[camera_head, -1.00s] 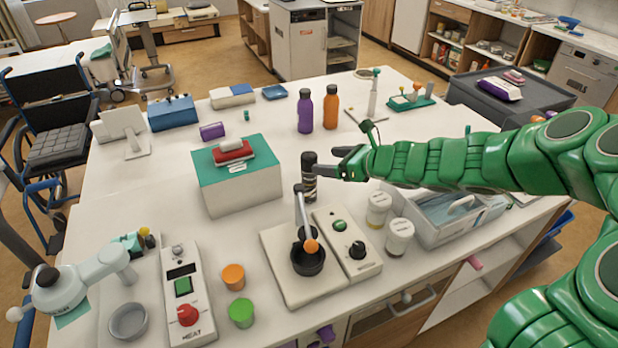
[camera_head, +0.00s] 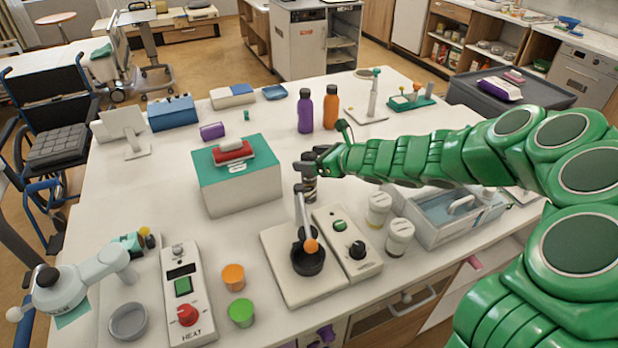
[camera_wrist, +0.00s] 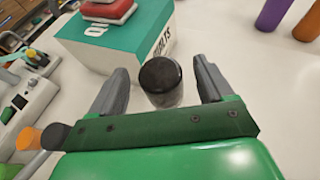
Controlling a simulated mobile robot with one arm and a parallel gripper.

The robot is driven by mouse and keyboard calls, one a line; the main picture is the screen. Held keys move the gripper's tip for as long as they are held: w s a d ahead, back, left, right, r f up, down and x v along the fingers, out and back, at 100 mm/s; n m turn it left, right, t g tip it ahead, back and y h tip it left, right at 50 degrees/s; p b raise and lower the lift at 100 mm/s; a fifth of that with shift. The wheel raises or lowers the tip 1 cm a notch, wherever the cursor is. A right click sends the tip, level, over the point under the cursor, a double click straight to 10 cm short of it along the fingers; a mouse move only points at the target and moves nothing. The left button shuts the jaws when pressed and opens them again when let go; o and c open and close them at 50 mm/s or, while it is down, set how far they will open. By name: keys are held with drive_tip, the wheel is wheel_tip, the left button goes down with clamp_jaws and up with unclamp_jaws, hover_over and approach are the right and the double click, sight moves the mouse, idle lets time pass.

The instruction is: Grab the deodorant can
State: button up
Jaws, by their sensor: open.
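The deodorant can, dark and cylindrical with a black cap, stands upright on the white table. In the head view its lower part (camera_head: 309,190) shows below my gripper (camera_head: 308,165), which covers most of its top. In the wrist view the can (camera_wrist: 161,82) stands between the two grey fingers of my open gripper (camera_wrist: 157,85).
A white box with a teal lid (camera_head: 240,185) stands just left of the can. A joystick device (camera_head: 305,262) is just in front. Purple (camera_head: 305,110) and orange (camera_head: 331,107) bottles stand behind. A clear-sided bin (camera_head: 450,220) and two lidded jars (camera_head: 379,207) are to the right.

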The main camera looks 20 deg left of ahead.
drive_tip(key=shift+w+a+f, duration=0.15)
drive_tip(key=shift+a+f, duration=0.05)
drive_tip(key=shift+a, duration=0.3)
drive_tip(key=c, duration=1.4)
